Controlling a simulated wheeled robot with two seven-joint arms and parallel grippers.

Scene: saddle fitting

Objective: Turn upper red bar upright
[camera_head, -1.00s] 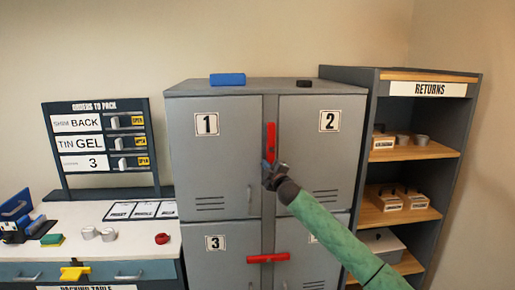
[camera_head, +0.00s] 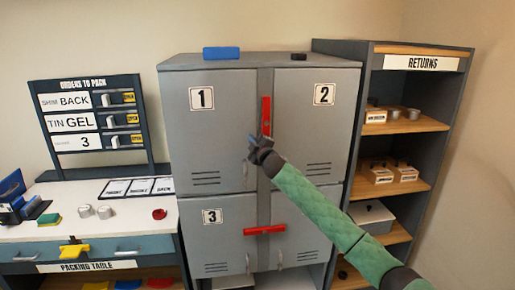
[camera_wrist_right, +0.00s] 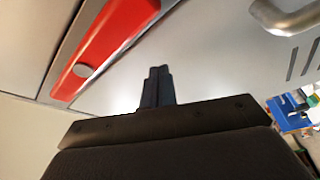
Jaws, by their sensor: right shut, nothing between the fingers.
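The upper red bar (camera_head: 266,115) stands upright on the grey post between locker doors 1 and 2. It also fills the upper left of the right wrist view (camera_wrist_right: 105,45), with a round grey pivot near one end. My right gripper (camera_head: 255,143) is in front of the bar's lower end, a little to its left. In the right wrist view the fingers (camera_wrist_right: 158,85) are together and empty, beside the bar with a gap between. The lower red bar (camera_head: 264,230) lies level across the post between the lower doors. My left gripper is not in view.
The grey locker (camera_head: 215,110) has a blue block (camera_head: 221,53) and a dark puck (camera_head: 298,57) on top. The returns shelf (camera_head: 425,151) stands at the right. A packing table (camera_head: 120,217) with an order board (camera_head: 90,122) stands at the left.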

